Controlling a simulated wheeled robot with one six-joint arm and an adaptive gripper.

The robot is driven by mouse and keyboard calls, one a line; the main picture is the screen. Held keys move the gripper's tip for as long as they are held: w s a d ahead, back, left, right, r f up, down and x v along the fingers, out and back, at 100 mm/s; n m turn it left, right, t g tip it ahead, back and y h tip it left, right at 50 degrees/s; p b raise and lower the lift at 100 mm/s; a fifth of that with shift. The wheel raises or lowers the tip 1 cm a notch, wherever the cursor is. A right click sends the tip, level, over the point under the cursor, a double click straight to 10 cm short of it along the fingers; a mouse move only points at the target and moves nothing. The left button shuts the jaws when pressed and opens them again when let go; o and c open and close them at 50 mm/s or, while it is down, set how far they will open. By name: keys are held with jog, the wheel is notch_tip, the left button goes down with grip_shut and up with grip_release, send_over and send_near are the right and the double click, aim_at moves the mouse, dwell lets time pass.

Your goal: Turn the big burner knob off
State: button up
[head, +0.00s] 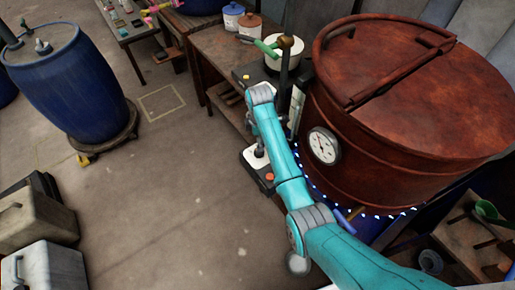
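The big rust-red vat (400,150) stands at the right with a round dial on its side. A ring of small blue-white flames (376,215) shows along its lower edge, so the burner is lit. A low dark box with a white top (252,158) and an orange knob (270,177) sits left of the vat. I cannot tell for sure that this is the big burner's knob. My teal arm reaches up from the lower right. My gripper (259,147) seems to point down over the white top, partly hidden by my forearm; its fingers are too small to read.
A wooden bench (215,47) behind holds a white pot (284,52) with a green handle and lidded jars. A second box with a yellow knob (246,77) is near its edge. A blue barrel (70,85) and canisters (50,268) stand left. The middle floor is clear.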

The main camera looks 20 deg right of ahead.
aim_at(259, 153)
notch_tip(259, 153, down, 9)
jog(key=shift+w+r, duration=0.15)
dwell(0.4)
jog(key=c, duration=1.2)
jog(key=shift+o, duration=0.2)
